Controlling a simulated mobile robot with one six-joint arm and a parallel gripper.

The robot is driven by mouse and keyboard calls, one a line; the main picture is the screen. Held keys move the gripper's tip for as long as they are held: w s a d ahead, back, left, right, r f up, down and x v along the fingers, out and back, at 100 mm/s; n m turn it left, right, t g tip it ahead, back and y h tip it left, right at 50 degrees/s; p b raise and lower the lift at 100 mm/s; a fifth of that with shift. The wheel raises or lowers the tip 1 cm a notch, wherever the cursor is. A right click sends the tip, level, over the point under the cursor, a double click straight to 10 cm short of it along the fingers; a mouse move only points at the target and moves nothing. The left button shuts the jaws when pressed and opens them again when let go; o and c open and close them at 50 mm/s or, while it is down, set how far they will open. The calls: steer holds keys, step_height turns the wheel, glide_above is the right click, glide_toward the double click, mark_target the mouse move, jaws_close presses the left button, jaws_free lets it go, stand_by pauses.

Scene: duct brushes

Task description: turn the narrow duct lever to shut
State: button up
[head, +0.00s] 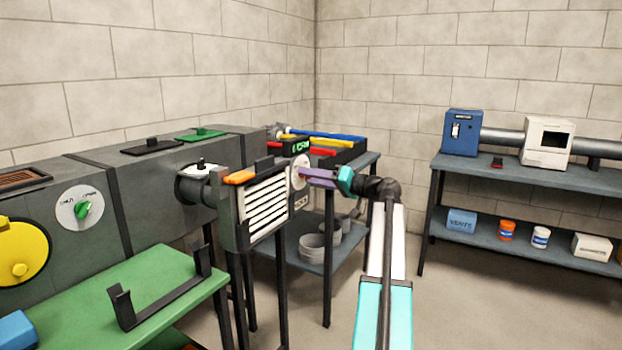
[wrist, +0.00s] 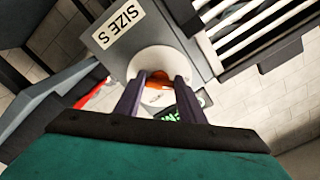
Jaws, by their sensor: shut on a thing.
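My gripper (head: 308,174) reaches the side of the grey slatted unit (head: 242,222), at its white round dial (head: 299,166). In the wrist view, the two purple fingers (wrist: 158,84) are shut on a small orange lever (wrist: 158,77) on the white dial (wrist: 152,64). The fingers and the body of the gripper hide part of the dial, and I cannot read its lever position. A label reading SIZE S (wrist: 119,30) is on the panel next to the dial. A second dial (head: 79,208) with a green lever (head: 83,210) is on the large grey duct box at left.
A green table (head: 150,285) with a black bracket (head: 160,300) stands at the lower left. A shelf (head: 525,175) with a blue box (head: 462,132) and a white device (head: 547,142) is at the right. Open floor lies between my arm and that shelf.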

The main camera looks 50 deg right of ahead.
steer(key=o, duration=1)
steer(key=shift+o, duration=0.2)
steer(key=shift+s, duration=0.1)
steer(key=p+v, duration=0.3)
steer(key=v, duration=1)
steer(key=shift+s, duration=0.4)
steer(key=shift+d+f, duration=0.1)
